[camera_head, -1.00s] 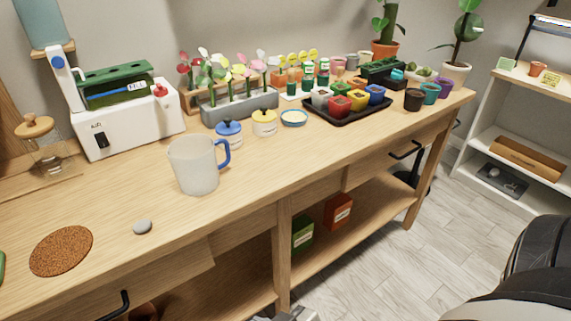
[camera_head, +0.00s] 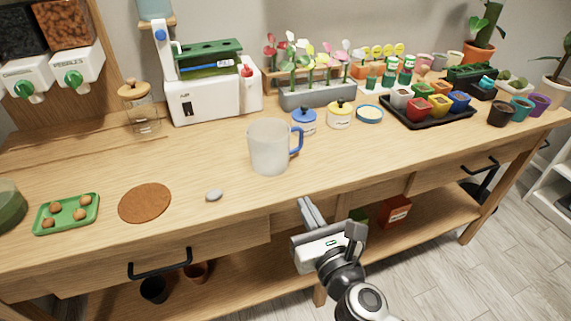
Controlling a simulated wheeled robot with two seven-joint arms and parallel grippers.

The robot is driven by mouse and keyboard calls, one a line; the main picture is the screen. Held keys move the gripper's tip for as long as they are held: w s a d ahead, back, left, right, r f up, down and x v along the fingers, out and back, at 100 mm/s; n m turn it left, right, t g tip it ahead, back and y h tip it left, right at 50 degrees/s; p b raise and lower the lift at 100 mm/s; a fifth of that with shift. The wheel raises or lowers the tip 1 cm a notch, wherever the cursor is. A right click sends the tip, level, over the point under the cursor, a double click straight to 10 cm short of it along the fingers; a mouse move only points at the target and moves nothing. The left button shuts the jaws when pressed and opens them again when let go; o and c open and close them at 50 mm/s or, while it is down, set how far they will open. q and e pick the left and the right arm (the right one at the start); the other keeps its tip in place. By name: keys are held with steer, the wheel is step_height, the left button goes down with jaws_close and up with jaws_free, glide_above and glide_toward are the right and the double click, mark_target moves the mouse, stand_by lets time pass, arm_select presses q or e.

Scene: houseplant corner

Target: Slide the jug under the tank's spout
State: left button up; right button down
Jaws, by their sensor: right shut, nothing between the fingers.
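The frosted jug (camera_head: 268,148) with a blue handle on its right side stands upright on the wooden bench (camera_head: 335,172), near the middle. The tank (camera_head: 155,9), pale blue and cut off by the top edge, sits on a small wooden ledge at the back left. I cannot make out its spout clearly. The jug stands to the right of the tank and nearer the front edge. My right gripper (camera_head: 307,207) is shut and empty, low at the bench's front edge, below and right of the jug and apart from it. My left gripper is not in view.
A white machine (camera_head: 213,96) stands behind the jug. A grey pebble (camera_head: 214,195), a cork mat (camera_head: 145,203) and a green tray (camera_head: 67,214) lie at left. Blue-lidded (camera_head: 304,121) and yellow-lidded (camera_head: 339,116) pots stand right of the jug. A glass jar (camera_head: 143,113) stands at back left.

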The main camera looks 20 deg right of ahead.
mark_target(280, 159)
steer(key=w, duration=0.4)
steer(key=w+p, duration=0.1)
steer(key=w, duration=0.7)
steer(key=shift+a, duration=0.25)
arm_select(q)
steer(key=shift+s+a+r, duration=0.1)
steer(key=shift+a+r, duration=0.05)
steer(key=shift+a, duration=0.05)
arm_select(e)
steer(key=shift+w, duration=0.1)
